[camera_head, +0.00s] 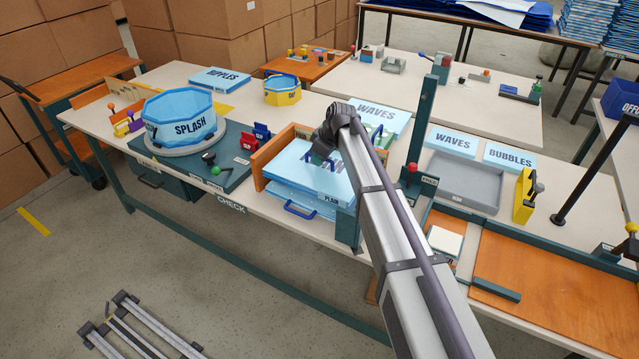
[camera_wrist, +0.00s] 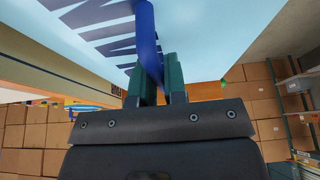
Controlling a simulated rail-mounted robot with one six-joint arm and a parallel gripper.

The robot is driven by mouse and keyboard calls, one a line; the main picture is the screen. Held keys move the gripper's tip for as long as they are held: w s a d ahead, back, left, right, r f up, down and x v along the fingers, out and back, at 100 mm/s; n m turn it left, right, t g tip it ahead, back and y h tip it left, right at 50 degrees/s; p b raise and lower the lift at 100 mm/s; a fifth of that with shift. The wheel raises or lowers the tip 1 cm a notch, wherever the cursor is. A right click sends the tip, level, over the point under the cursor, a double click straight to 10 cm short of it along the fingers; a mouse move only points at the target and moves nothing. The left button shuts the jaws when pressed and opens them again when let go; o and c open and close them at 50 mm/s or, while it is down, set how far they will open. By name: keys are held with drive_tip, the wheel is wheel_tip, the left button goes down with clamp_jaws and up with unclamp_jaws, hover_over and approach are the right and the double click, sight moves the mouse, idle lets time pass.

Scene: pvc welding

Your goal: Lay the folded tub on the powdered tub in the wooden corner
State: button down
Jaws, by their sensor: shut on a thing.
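My gripper (camera_head: 320,158) is shut on the dark blue handle of a light blue folded tub (camera_head: 290,165). In the wrist view the handle (camera_wrist: 148,40) runs between the jaws (camera_wrist: 158,82), with the tub's pale face and blue letters (camera_wrist: 110,30) behind it. The folded tub lies flat, over another light blue flat tub (camera_head: 278,192) with a blue front handle (camera_head: 300,210). The wooden corner (camera_head: 262,158) borders them at the left and back. I cannot tell whether the two tubs touch. My arm hides the right side, and no powder is discernible.
A round SPLASH tub (camera_head: 180,122) stands on a grey turntable at the left. Red and blue small blocks (camera_head: 262,132) stand left of the wooden corner. A teal post (camera_head: 420,125) rises right of my arm, beside a grey tray (camera_head: 468,180). WAVES (camera_head: 375,115) and BUBBLES (camera_head: 510,157) slabs lie farther back.

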sight(320, 169)
wheel_tip(320, 169, down, 5)
drive_tip(key=b, duration=0.4)
drive_tip(key=shift+r+b, duration=0.1)
drive_tip(key=shift+b, duration=0.2)
drive_tip(key=shift+r, duration=0.3)
drive_tip(key=shift+f, duration=0.2)
drive_tip(key=c, duration=1.2)
unclamp_jaws()
drive_tip(key=shift+o, duration=0.2)
drive_tip(key=p+v, duration=1.2)
drive_tip(key=shift+r, duration=0.4)
drive_tip(key=shift+f, duration=0.15)
